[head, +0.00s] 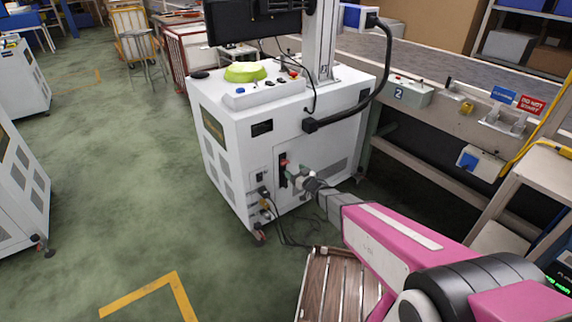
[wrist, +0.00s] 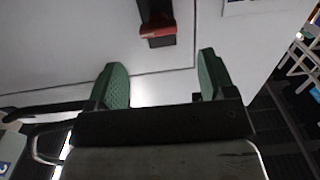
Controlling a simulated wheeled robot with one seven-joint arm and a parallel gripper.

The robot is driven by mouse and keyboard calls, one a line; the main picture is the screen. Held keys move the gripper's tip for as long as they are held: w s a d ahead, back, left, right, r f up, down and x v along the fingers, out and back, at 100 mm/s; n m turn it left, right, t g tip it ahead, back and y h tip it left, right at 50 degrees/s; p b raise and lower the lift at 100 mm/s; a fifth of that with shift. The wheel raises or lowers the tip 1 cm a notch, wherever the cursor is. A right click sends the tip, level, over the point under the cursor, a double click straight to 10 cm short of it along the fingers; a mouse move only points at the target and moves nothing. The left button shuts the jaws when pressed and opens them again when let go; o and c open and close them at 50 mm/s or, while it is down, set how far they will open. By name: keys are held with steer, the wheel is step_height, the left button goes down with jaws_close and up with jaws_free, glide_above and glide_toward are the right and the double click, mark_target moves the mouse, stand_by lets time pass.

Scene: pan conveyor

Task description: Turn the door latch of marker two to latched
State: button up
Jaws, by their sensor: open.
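The marker cabinet (head: 235,125) is a white machine beside the conveyor, where a control box bears the number 2. Its door latch (head: 283,162) is a small red and black handle on the front face, low down, partly hidden by my gripper in the head view. In the wrist view the latch (wrist: 157,30) is at the top, just beyond the fingertips, with its upper end cut off. My gripper (wrist: 157,80) has green pads that stand apart with nothing between them. In the head view my gripper (head: 296,180) is close in front of the door, just right of the latch.
The numbered box (head: 410,92) sits on the conveyor edge. Plugs and cables (head: 264,200) are at the cabinet's lower front, with cables trailing on the floor.

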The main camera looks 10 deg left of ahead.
mark_target(286, 163)
steer(key=x, duration=0.8)
steer(key=shift+w, duration=0.2)
steer(key=c, duration=0.9)
